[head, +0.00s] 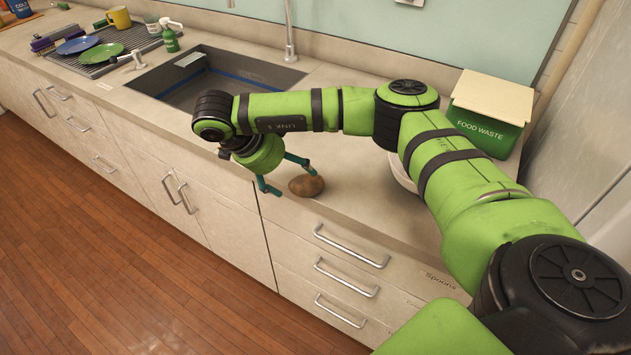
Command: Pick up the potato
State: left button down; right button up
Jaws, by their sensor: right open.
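A brown potato (308,187) lies on the beige countertop (352,207), near its front edge and above the drawers. My right gripper (295,182) reaches in from the right and has its teal fingers spread open at the potato. One finger is at the left side of the potato and the other is at its back. I cannot tell whether either finger touches it. My left gripper is not in view.
A sink (215,80) with a tap (290,35) is behind my right arm. A green food waste bin (490,115) stands at the right, next to a partly hidden white bowl (402,175). Dishes, mugs and a green spray bottle (170,40) are at the far left.

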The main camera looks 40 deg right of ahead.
aim_at(301, 181)
jog(key=p+x, duration=0.2)
jog(key=shift+w+d+f, duration=0.15)
jog(key=shift+w+f, duration=0.1)
jog(key=shift+f, duration=0.1)
jog(key=p+x, duration=0.1)
jog(key=x, duration=0.1)
jog(key=shift+s+d+f, duration=0.1)
jog(key=shift+f, duration=0.15)
jog(key=shift+s+d+f, duration=0.1)
jog(key=shift+d+f, duration=0.3)
jog(key=shift+f, duration=0.2)
jog(key=c, duration=1.3)
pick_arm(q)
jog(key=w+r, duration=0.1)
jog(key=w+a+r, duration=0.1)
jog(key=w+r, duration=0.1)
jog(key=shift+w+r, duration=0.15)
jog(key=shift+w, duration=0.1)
